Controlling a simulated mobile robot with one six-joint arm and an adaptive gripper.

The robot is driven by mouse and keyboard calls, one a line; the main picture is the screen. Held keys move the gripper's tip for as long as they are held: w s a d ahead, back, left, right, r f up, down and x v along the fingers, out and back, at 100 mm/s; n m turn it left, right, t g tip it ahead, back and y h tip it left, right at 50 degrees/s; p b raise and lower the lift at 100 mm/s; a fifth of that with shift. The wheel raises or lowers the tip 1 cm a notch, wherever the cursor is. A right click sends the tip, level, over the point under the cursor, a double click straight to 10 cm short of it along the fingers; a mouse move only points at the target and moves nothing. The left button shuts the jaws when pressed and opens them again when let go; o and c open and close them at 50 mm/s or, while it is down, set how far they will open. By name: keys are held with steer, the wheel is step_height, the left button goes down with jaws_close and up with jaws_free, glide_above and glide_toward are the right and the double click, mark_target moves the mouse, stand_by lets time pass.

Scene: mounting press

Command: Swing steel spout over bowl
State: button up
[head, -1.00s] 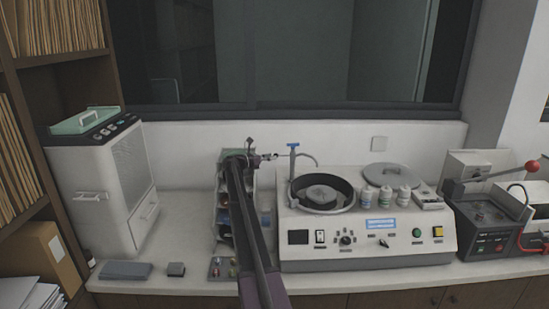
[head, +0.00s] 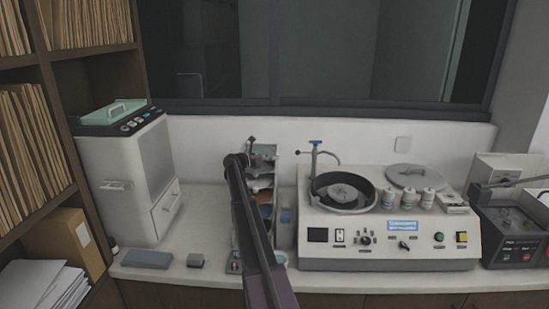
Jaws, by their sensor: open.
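The steel spout (head: 330,154) rises on a thin post with a blue top behind the round bowl (head: 318,189). Its tube curves right, and its tip shows just above the bowl's back rim; I cannot tell how far it reaches over the bowl. A thin lever with a dark knob (head: 298,153) sticks out left from the post. The dark bowl is set in the white press and has a grey part in its middle. My gripper (head: 251,140) is mostly hidden behind my arm. A small dark part of it shows left of the knob, apart from it and holding nothing visible.
The white press has a control panel (head: 402,226), a round grey lid (head: 412,175) and several white bottles (head: 408,198). A small rack (head: 264,168) stands behind my arm. A white cabinet machine (head: 125,180) is at left. A dark device (head: 513,232) stands at right.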

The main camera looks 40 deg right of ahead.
steer(key=shift+s, duration=0.15)
steer(key=c, duration=0.9)
steer(key=shift+s+a+f+n, duration=0.1)
steer(key=shift+s+f+n, duration=0.1)
steer(key=shift+n, duration=0.3)
jaws_close()
steer(key=s+a+f+n+t+h+b, duration=0.1)
steer(key=s+a+n+t+b, duration=0.1)
steer(key=n, duration=0.6)
steer(key=s+a+f+n+t+h+b, duration=0.1)
steer(key=s+a+n+t+h+b, duration=0.1)
steer(key=n, duration=0.7)
steer(key=shift+s+a+f+t+b, duration=0.35)
steer(key=shift+s+t+b, duration=0.45)
steer(key=shift+s+t, duration=0.7)
steer(key=shift+s+g, duration=0.25)
steer(key=shift+g, duration=0.05)
